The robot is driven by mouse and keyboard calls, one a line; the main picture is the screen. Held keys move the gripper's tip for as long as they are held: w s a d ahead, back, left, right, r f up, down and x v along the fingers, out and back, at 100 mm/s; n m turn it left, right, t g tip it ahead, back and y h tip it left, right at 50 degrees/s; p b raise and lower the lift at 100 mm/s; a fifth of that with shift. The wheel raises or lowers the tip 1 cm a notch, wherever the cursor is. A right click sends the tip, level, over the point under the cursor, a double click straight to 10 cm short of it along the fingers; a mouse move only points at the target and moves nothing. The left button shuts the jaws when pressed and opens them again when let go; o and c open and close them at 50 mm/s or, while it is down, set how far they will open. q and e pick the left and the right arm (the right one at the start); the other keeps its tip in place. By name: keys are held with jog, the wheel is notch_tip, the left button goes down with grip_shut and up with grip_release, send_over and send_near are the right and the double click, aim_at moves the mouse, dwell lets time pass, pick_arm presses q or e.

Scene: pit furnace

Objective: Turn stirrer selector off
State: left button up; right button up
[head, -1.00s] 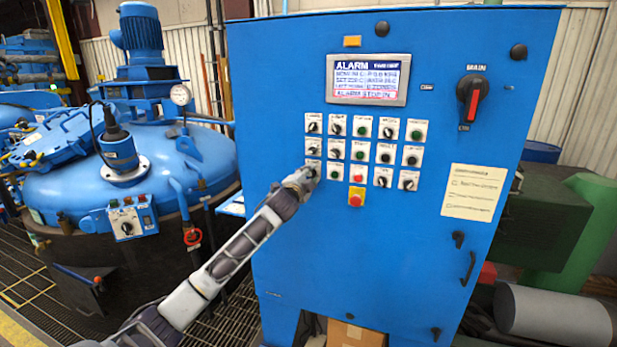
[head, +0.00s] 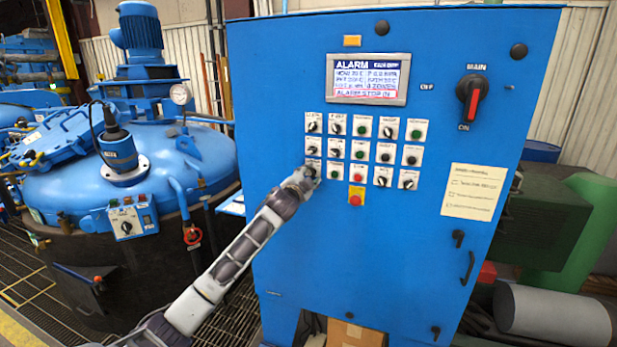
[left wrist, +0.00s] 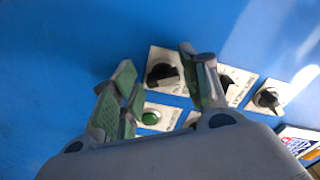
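The blue control cabinet (head: 400,240) faces me with rows of selectors, lamps and buttons. My left gripper (head: 311,175) is at the bottom-left selector and hides part of it in the head view. In the left wrist view this black selector knob (left wrist: 163,74) on a pale plate lies between the spread fingers of my left gripper (left wrist: 160,85). The fingers appear apart from the knob, with no contact visible. The plate labels are too small to read, so I cannot tell which selector is the stirrer's. My right gripper is out of view.
A green button (left wrist: 150,118) sits beside the knob. Another selector (left wrist: 268,98) is farther right. The alarm display (head: 367,79) is above the panel, and the red main switch (head: 473,97) is to its right. A blue vessel (head: 150,170) stands at left.

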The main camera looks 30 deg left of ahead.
pick_arm(q)
jog(key=shift+o, duration=0.4)
jog(key=shift+s, duration=0.15)
jog(key=v, duration=1.1)
jog(key=shift+s, duration=0.35)
dwell(0.7)
